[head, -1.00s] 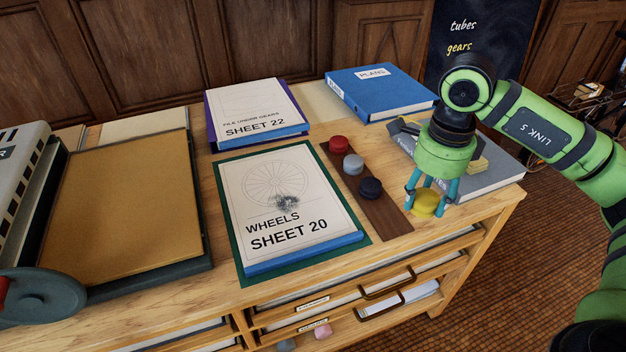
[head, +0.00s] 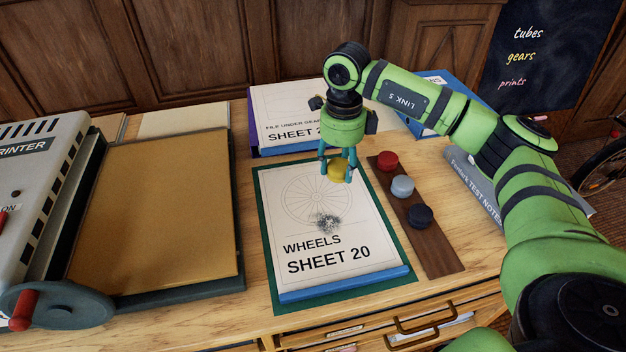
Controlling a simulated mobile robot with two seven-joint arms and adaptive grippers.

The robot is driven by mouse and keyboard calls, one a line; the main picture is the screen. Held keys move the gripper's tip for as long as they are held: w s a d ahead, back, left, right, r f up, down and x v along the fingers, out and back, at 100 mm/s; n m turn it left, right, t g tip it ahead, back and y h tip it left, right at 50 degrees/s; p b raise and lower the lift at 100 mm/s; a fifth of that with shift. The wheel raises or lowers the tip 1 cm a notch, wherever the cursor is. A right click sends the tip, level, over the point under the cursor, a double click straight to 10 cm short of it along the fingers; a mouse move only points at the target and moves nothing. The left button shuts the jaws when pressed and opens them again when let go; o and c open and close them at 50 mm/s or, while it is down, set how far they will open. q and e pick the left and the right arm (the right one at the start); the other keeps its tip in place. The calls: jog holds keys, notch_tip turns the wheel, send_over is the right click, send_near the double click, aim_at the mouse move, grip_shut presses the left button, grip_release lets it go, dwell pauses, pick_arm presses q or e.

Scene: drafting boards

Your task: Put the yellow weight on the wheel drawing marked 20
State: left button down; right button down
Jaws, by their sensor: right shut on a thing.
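The yellow weight (head: 338,170) is held between the fingers of my right gripper (head: 337,172). The gripper is shut on it, over the upper right part of the wheel drawing. The wheel drawing marked SHEET 20 (head: 327,254) is a white sheet with a spoked wheel and a dark smudge, on a blue-edged stack on a green mat. I cannot tell for sure whether the weight touches the sheet; it appears above it. My left gripper is not in view.
A brown strip (head: 440,255) at the right holds red (head: 387,161), grey (head: 402,186) and dark blue (head: 420,216) weights. The SHEET 22 stack (head: 285,105) lies behind, partly hidden by my gripper. A printer (head: 40,165) with a tan bed (head: 155,210) stands at left.

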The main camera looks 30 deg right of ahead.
send_over(314, 190)
notch_tip(314, 190, down, 4)
jog(key=shift+r+p, duration=0.25)
jog(key=shift+p, duration=0.05)
notch_tip(314, 190, down, 4)
jog(key=shift+r+p, duration=0.15)
jog(key=shift+p, duration=0.25)
jog(key=shift+f, duration=0.25)
jog(key=c, duration=0.6)
grip_release()
jog(key=shift+f, duration=0.1)
jog(key=shift+o, duration=0.2)
jog(key=shift+r, duration=0.35)
notch_tip(314, 190, up, 12)
jog(key=b, duration=0.1)
jog(key=shift+f+b, duration=0.15)
jog(key=shift+b, duration=0.15)
